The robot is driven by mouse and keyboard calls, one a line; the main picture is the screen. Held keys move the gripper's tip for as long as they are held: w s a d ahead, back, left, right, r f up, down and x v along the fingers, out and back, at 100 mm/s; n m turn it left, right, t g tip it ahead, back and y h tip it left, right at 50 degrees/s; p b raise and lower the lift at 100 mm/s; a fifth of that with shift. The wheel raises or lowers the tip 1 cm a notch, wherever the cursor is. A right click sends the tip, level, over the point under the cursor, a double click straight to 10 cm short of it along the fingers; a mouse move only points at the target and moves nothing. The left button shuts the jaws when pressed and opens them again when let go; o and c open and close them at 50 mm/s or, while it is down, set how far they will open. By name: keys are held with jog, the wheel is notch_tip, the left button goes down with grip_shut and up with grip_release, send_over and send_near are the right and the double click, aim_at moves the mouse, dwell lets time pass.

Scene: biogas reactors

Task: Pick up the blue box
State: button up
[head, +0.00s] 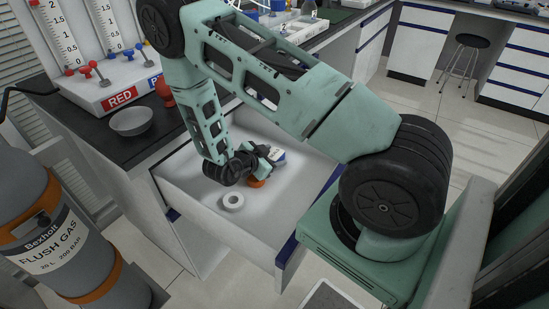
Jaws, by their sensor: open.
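An open white drawer (190,190) sits below the dark bench top. My gripper (268,157) reaches down into it, small and partly hidden by my own wrist. It is open. Right beside its fingers is a small white and blue item (279,156) with a printed label, partly covered by the gripper. I cannot tell whether this is the blue box, nor whether the fingers touch it. No other plainly blue box shows in the drawer.
The drawer also holds a white ring (232,201) and an orange piece (257,183) under the wrist. A grey bowl (131,121) stands on the bench. A gas cylinder (50,235) stands at the left. Open floor lies at the right, near a stool (470,45).

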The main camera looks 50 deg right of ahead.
jog(key=c, duration=0.8)
jog(key=shift+c, duration=0.2)
